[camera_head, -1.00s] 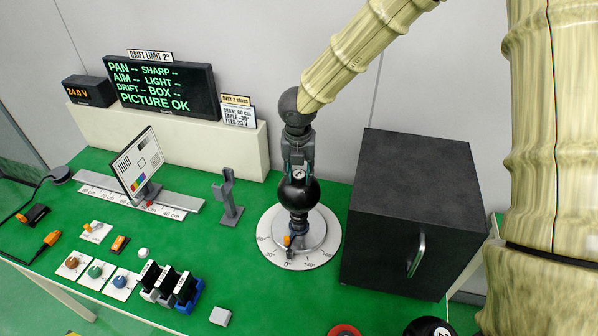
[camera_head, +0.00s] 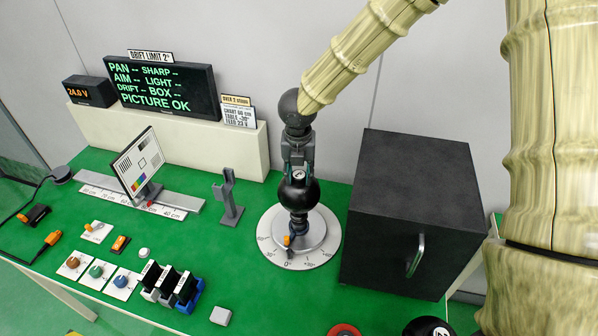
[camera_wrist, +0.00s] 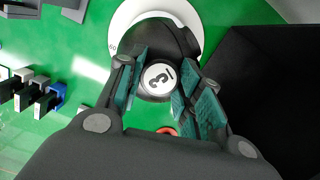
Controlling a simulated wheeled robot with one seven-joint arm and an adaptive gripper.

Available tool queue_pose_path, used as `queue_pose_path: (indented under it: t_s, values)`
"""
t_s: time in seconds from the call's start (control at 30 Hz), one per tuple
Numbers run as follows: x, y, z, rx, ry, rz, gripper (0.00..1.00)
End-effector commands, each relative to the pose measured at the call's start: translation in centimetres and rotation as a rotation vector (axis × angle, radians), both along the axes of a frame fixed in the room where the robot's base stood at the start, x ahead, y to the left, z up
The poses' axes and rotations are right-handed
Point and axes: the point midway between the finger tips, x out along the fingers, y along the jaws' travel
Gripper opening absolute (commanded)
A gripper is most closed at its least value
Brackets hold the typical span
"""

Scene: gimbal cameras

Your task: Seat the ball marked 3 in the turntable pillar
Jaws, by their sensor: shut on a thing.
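The black ball (camera_head: 298,196) has a white disc on top; the wrist view shows the disc (camera_wrist: 158,78) marked 3. My gripper (camera_head: 299,172) points down and is shut on this ball from above. In the wrist view its teal-padded fingers (camera_wrist: 160,88) stand on either side of the disc. The ball is at the top of the dark pillar (camera_head: 298,222) on the round turntable (camera_head: 268,246), with its white angle-marked dial. Whether the ball rests fully in the pillar cannot be told. An orange-tipped lever (camera_head: 287,240) is at the pillar's foot.
A large black box (camera_head: 415,200) with a handle stands close right of the turntable. A grey forked stand (camera_head: 229,198) and a test chart (camera_head: 140,163) on a ruler rail are left. Another black ball (camera_head: 428,327) and a red ring (camera_head: 343,330) are at the front edge.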

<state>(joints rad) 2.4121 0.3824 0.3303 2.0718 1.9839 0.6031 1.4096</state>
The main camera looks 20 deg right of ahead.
Motion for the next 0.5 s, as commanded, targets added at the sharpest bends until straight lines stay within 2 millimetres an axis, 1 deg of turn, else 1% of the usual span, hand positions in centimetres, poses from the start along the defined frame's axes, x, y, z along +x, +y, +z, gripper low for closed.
queue_pose_path:
  t_s: [0.27, 0.5]
  values:
    - [0.04, 0.0, 0.02, 0.001, -0.001, 0.0, 0.0]
    - [0.04, 0.01, -0.33, 0.001, -0.001, 0.0, 0.0]
